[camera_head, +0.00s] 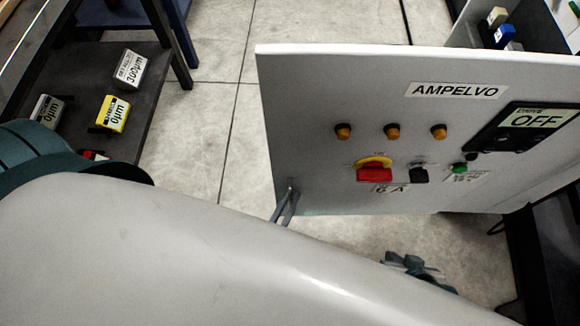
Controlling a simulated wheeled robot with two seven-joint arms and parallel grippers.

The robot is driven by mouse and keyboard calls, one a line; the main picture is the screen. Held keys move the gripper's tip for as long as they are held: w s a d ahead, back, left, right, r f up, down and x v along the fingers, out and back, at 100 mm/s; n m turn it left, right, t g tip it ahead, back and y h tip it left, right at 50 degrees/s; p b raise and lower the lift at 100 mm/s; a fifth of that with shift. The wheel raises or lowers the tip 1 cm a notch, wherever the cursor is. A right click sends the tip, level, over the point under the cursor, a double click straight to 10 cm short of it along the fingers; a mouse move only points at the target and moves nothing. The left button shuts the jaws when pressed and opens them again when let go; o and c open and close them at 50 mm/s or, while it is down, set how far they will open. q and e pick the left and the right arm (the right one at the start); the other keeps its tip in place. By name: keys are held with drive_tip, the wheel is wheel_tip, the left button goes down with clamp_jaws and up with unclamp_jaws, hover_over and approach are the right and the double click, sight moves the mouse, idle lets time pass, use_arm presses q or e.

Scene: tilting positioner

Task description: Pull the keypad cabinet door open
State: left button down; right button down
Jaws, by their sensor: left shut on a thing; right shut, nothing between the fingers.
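The pale grey cabinet door (310,90) faces me at the upper right. It carries an AMPELVO label, orange lamps, a red switch on yellow (374,170) and a dark unit (522,124) reading OFF. My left gripper (287,202) shows only as thin grey parts at the door's lower left corner. It is shut there, apparently on the door handle, but my large grey arm link hides most of the grip. My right gripper (420,272), dark teal, is shut and empty below the door, partly hidden behind the same link.
A dark shelf (85,75) at the left holds several labelled boxes, including a yellow one (114,114). Small coloured blocks, one blue (504,35), are at the upper right behind the door. Tiled floor (215,120) is clear left of the door. A dark stand (535,265) is at lower right.

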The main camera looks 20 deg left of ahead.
use_arm(q)
drive_tip(key=shift+s+d, duration=0.15)
use_arm(e)
drive_tip(key=shift+d+f, duration=0.1)
drive_tip(key=shift+d, duration=0.05)
drive_tip(key=shift+w, duration=0.15)
use_arm(q)
drive_tip(key=c, duration=2.1)
unclamp_jaws()
use_arm(e)
drive_tip(key=shift+w, duration=0.1)
drive_tip(key=shift+r, duration=0.2)
